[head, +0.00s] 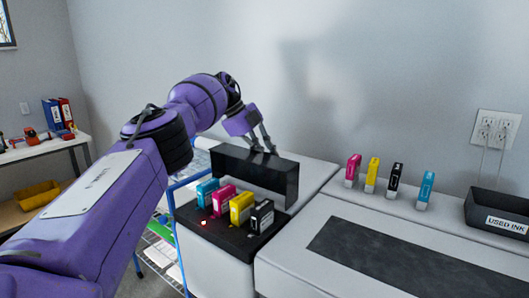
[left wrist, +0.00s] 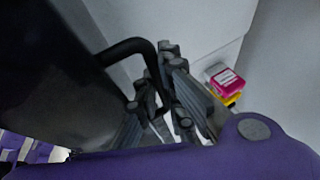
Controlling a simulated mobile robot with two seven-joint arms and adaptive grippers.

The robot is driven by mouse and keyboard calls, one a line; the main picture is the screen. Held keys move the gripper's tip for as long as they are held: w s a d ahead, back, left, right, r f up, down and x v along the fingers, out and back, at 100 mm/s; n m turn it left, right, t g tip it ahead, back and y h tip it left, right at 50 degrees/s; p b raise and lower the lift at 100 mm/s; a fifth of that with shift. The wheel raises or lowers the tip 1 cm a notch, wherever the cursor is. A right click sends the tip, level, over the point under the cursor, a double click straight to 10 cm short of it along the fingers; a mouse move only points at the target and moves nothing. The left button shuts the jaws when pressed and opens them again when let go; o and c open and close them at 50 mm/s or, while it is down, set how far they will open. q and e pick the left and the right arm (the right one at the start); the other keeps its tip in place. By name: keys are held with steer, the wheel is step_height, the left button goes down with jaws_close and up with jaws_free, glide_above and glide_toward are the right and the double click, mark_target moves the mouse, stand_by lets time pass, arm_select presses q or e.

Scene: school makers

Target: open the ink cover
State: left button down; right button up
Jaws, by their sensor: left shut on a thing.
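The black ink cover (head: 252,172) stands raised, roughly upright, behind the ink bay of the white printer. Below it, the cyan (head: 207,190), magenta (head: 223,199), yellow (head: 242,207) and black (head: 262,216) cartridges sit exposed in the dark bay. My left gripper (head: 264,147) is at the cover's top edge, partly behind it. In the left wrist view the cover is a large dark panel (left wrist: 50,75), and its bent black handle (left wrist: 128,45) runs in at the fingers of my left gripper (left wrist: 165,105), which is shut on it. My right gripper is out of view.
Spare magenta (head: 353,170), yellow (head: 372,175), black (head: 395,182) and cyan (head: 425,190) cartridges stand on the printer's back ledge. A black used-ink bin (head: 500,212) is at the right. A blue-framed rack (head: 171,205) stands left of the printer. A wall outlet (head: 495,129) is behind.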

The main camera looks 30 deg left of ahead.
arm_select(q)
steer(key=shift+x, duration=0.75)
steer(key=shift+w+f, duration=0.1)
steer(key=c, duration=2.1)
jaws_free()
steer(key=shift+f, duration=0.1)
steer(key=v, duration=1.2)
steer(key=shift+a+r, duration=0.2)
steer(key=shift+r, duration=0.45)
steer(key=shift+s+a+r, duration=0.1)
steer(key=shift+s+a, duration=0.05)
steer(key=shift+s, duration=0.15)
steer(key=shift+w, duration=0.1)
